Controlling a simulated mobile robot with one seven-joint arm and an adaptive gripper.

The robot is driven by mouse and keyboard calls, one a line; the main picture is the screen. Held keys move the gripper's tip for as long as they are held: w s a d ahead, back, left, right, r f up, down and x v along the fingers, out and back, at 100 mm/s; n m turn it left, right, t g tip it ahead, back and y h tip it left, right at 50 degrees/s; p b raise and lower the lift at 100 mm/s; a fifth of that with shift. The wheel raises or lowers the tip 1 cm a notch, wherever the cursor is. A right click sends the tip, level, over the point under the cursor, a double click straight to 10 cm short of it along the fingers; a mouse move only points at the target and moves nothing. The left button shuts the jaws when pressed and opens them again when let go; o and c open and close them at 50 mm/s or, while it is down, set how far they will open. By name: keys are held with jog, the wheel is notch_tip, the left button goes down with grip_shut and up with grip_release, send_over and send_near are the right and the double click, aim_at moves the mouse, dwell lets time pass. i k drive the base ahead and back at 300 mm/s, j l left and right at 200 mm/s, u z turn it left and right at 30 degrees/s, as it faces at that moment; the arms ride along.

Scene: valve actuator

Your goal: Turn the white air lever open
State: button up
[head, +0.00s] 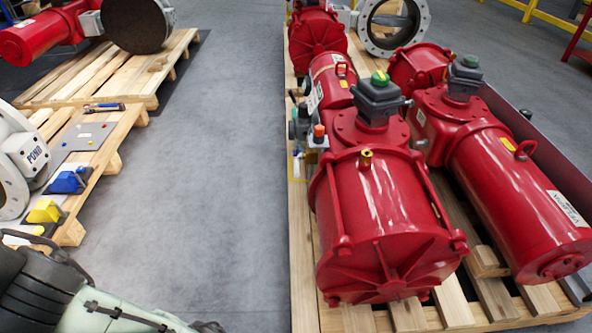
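Large red valve actuators lie on wooden pallets at the right; the nearest one (375,225) has a ribbed round end facing me. On its left side is a small control assembly with an orange-red cap (319,131). A small pale, upright part (297,166) shows at the left edge of this assembly; it may be the white air lever, but it is too small to tell or to read its position. My arm shows at the bottom left, well apart from the actuator. My gripper's fingers are not visible.
A clear grey floor aisle (205,160) runs between the pallets. The left pallet (125,125) holds a grey panel (85,137), a blue part (68,181), a yellow part (45,212) and a white flanged valve (14,160). The right pallet (303,270) borders the aisle.

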aim_at(296, 162)
jog(key=i+j+z, duration=0.15)
jog(key=j, duration=0.2)
jog(key=i+j+z, duration=0.2)
jog(key=j, duration=0.2)
jog(key=j+z, duration=0.15)
jog(key=j, duration=0.2)
jog(key=i+j+z, duration=0.25)
jog(key=i+j, duration=0.35)
